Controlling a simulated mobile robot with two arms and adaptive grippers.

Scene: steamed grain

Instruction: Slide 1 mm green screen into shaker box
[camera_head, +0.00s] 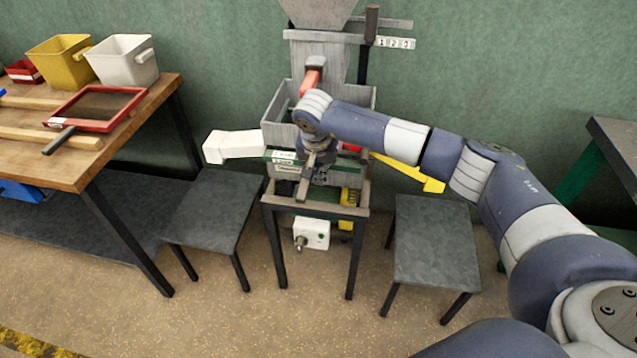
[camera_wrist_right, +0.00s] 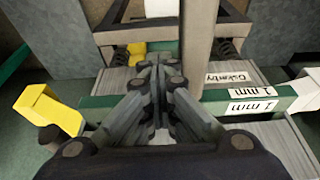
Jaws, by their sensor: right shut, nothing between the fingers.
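The green screen (camera_head: 283,157) sits in the front of the shaker box (camera_head: 277,104), with its labelled front edge showing. In the right wrist view the green edge (camera_wrist_right: 212,103) bears a "1 mm" label, beside a matching label on the box. Its grey-brown handle (camera_wrist_right: 200,40) sticks out from the front. My right gripper (camera_head: 318,174) is shut and empty in front of the box. In the right wrist view its fingertips (camera_wrist_right: 157,66) are together beside the handle, not around it. How deep the screen sits is hidden by my arm. My left gripper is out of view.
A white chute (camera_head: 233,146) and a yellow chute (camera_head: 409,171) stick out at the box's sides, above two dark stools (camera_head: 214,208) (camera_head: 434,240). A wooden table (camera_head: 88,168) at left holds a red-framed screen (camera_head: 97,109) and bins. A red part (camera_head: 310,81) hangs above the box.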

